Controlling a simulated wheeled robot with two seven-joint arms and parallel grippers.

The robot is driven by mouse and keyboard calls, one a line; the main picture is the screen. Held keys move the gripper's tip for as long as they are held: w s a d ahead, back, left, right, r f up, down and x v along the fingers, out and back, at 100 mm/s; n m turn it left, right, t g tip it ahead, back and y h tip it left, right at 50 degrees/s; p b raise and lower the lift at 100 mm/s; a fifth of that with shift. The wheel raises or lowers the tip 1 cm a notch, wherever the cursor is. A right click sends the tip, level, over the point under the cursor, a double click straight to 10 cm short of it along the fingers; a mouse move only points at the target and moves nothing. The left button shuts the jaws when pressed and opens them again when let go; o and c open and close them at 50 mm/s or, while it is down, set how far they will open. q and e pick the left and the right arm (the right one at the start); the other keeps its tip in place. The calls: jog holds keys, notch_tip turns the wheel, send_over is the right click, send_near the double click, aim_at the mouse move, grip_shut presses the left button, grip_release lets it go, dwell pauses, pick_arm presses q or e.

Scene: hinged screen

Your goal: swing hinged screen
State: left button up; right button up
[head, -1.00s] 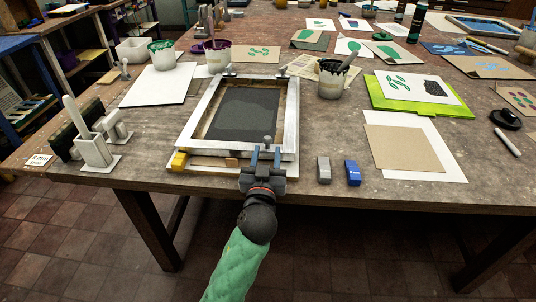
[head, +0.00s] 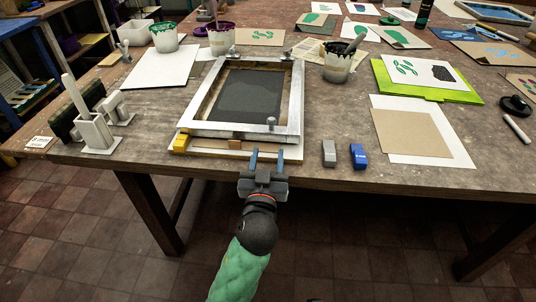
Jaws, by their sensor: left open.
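The hinged screen (head: 191,108) is a pale rectangular frame around dark grey mesh (head: 249,95). It lies low over a pale base board (head: 215,151) at the table's front edge, with clamp-like hinges (head: 232,53) at its far side. A small round metal knob (head: 270,122) stands on its front rail. A yellow block (head: 181,143) shows at its front left corner. My left gripper (head: 267,158) is open and empty, just in front of the screen's front edge. Its two fingers point at the screen, seemingly apart from it. My right gripper is out of view.
A grey block (head: 328,153) and a blue block (head: 359,156) stand right of the screen. An ink pot (head: 338,66) stands behind them. A holder with a tall handle (head: 94,128) stands at left. White paper (head: 162,67) lies left of the screen.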

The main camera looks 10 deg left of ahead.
pick_arm(q)
jog(key=shift+s+f+b, duration=0.15)
jog(key=shift+s+b, duration=0.05)
jog(key=shift+s, duration=0.35)
jog(key=shift+s+f+b, duration=0.15)
jog(key=shift+s, duration=0.35)
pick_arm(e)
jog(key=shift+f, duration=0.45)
